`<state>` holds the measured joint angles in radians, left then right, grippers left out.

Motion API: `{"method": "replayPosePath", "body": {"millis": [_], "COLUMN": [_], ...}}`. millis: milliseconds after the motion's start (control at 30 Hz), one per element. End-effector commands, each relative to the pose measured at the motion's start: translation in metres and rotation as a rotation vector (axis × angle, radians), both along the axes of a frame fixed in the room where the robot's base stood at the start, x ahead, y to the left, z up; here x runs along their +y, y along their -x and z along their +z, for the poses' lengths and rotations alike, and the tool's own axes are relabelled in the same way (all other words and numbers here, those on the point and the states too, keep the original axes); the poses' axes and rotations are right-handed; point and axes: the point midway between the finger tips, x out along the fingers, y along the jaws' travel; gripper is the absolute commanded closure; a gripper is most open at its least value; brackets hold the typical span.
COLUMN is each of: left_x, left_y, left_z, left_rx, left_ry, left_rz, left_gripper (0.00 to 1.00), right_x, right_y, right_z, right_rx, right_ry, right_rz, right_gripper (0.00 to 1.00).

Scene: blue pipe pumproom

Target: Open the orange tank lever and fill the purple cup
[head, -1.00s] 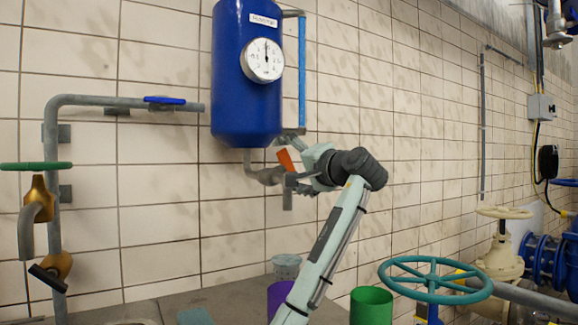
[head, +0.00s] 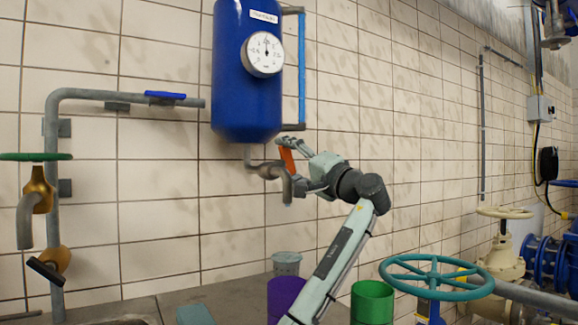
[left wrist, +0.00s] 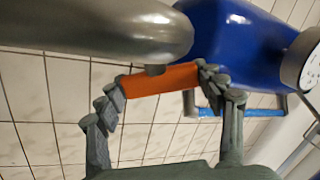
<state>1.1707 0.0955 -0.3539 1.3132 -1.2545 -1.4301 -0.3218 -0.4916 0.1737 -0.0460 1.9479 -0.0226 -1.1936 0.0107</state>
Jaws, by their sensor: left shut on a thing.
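The blue tank (head: 240,95) hangs on the tiled wall with a grey tap pipe and spout (head: 286,187) below it. The orange lever (head: 287,160) stands up at a tilt on that pipe. My left gripper (head: 291,163) is around the lever; in the left wrist view the orange lever (left wrist: 160,82) spans between the two fingers (left wrist: 160,86), which touch its ends. A small pale-blue spot shows at the spout's mouth; I cannot tell if it is water. The purple cup (head: 283,297) stands on the counter below, partly hidden by my left arm. Its inside is not visible. My right gripper is not in view.
A grey cup (head: 286,263) stands behind the purple one and a green cup (head: 372,301) to its right. A teal handwheel (head: 436,277) is at the right. Pipes with a green-handled tap (head: 38,185) stand at the left. The counter (head: 235,298) left of the cups is largely clear.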

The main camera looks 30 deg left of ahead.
Motion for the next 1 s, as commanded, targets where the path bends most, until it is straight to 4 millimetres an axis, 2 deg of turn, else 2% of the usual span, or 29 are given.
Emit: {"method": "replayPosePath", "body": {"millis": [200, 233, 400, 767, 867, 1000], "left_x": [0.0, 0.0, 0.0, -0.004, -0.014, -0.039], "left_y": [0.0, 0.0, 0.0, 0.001, 0.004, 0.015], "left_z": [0.0, 0.0, 0.0, -0.001, -0.005, -0.011], "left_rx": [0.001, 0.001, 0.001, 0.002, 0.003, 0.002], "left_ry": [0.002, 0.002, 0.002, 0.003, 0.004, 0.004], "left_rz": [-0.001, -0.001, -0.001, -0.003, -0.004, -0.006], "left_gripper": [0.61, 0.28, 0.1, 0.1, 0.1, 0.1], "right_x": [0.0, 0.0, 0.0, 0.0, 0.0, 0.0], "right_y": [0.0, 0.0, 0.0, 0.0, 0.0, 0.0], "right_z": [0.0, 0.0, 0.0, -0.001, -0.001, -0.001], "right_rx": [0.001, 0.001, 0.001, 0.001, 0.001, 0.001], "right_ry": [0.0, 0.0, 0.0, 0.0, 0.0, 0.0], "right_rz": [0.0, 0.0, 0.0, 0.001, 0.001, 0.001], "right_gripper": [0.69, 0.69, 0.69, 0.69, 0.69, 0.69]}}
